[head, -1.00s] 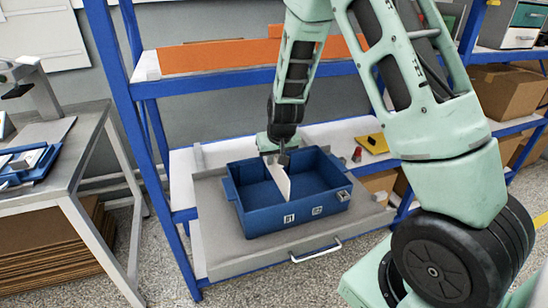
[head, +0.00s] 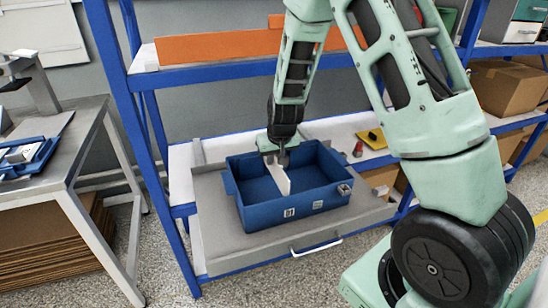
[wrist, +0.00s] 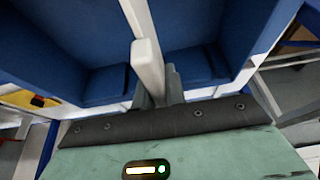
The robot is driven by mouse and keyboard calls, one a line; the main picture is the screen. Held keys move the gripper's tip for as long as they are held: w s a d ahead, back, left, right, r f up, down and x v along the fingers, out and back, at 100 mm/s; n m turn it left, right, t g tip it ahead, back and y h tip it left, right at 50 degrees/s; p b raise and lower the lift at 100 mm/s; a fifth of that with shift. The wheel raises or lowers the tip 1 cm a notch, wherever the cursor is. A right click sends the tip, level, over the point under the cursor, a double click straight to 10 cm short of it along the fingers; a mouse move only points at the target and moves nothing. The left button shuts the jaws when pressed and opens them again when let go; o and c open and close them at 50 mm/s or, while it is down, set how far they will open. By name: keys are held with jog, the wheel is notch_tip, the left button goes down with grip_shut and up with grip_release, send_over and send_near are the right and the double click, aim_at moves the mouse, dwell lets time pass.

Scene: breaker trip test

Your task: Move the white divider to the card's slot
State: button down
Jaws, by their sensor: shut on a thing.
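The white divider (head: 281,180) stands as a thin upright plate inside the blue bin (head: 262,218). My gripper (head: 281,158) is at the divider's far top end and is shut on it. In the wrist view the divider (wrist: 147,62) runs away from the gripper fingers (wrist: 160,88), with bin space on both sides. Two small pale cards with dark marks are on the bin's front wall, a left card (head: 289,212) and a right card (head: 318,205). The slots are too small to make out, and I cannot tell whether the divider's bottom is seated.
The bin rests on a grey pull-out tray (head: 222,228) with a front handle (head: 317,247). A blue rack post (head: 135,140) stands to the left. A yellow item (head: 372,139) and a small red item (head: 358,149) lie behind right. An orange-fronted shelf (head: 215,48) is above.

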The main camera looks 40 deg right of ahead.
aim_at(274, 178)
jog(key=shift+f+b, duration=2.4)
jog(key=shift+f, duration=0.8)
jog(key=c, duration=1.4)
grip_release()
jog(key=shift+o, duration=0.2)
jog(key=shift+r, duration=0.1)
jog(key=p+v, duration=0.4)
jog(key=v, duration=1.3)
jog(key=shift+s+r+p, duration=0.1)
jog(key=shift+s+p, duration=0.05)
jog(key=shift+p, duration=0.15)
